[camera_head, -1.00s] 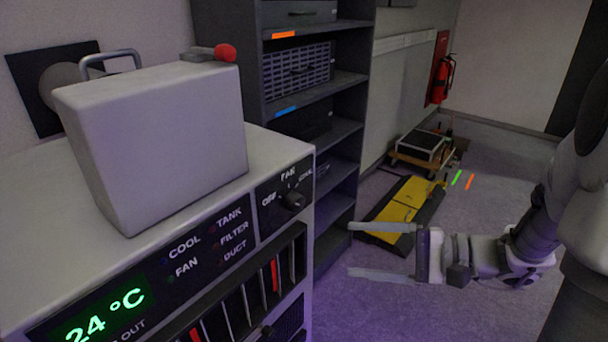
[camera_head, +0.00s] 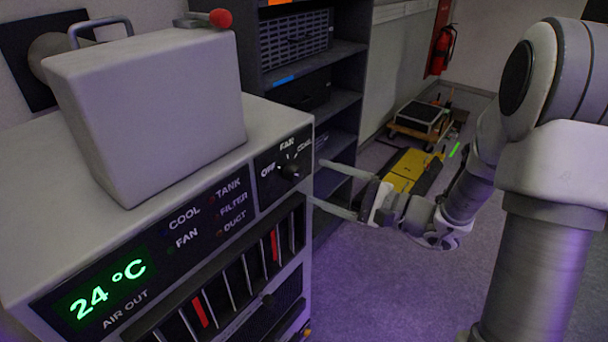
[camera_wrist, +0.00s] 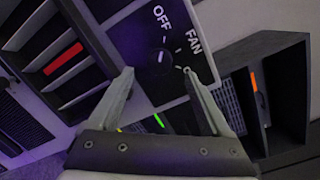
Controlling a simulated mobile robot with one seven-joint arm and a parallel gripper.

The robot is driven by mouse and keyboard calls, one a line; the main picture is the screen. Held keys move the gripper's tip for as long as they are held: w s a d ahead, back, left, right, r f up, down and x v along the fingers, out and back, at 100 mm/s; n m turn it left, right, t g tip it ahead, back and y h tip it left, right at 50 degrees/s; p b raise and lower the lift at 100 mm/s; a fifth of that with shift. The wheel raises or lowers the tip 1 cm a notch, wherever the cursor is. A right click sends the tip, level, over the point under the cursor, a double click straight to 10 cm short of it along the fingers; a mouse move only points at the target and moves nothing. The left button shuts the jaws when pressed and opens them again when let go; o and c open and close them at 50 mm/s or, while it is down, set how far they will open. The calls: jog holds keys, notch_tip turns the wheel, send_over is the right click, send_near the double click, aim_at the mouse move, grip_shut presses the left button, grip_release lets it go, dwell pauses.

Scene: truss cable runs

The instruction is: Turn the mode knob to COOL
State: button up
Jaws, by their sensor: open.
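The mode knob (camera_head: 290,171) is a small dark knob on the black panel at the unit's right front corner, with OFF, FAN and COOL printed around it. It also shows in the wrist view (camera_wrist: 162,58), just beyond my fingertips, with OFF and FAN readable there and COOL not seen. Where the knob's pointer stands I cannot tell for sure. My gripper (camera_head: 318,182) is open and empty, to the right of the panel. In the wrist view my gripper's two fingers (camera_wrist: 158,72) point at the knob panel from either side, and no contact with the knob shows.
The unit's display (camera_head: 105,293) reads 24 °C, beside labelled lamps. A louvred vent (camera_head: 240,275) lies below. A white block-shaped housing (camera_head: 150,110) stands on top. A dark shelf (camera_head: 345,103) stands behind my gripper. A yellow ramp (camera_head: 408,170) and a cart (camera_head: 420,118) are on the floor.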

aim_at(299, 175)
jog(key=shift+x, duration=2.65)
grip_shut()
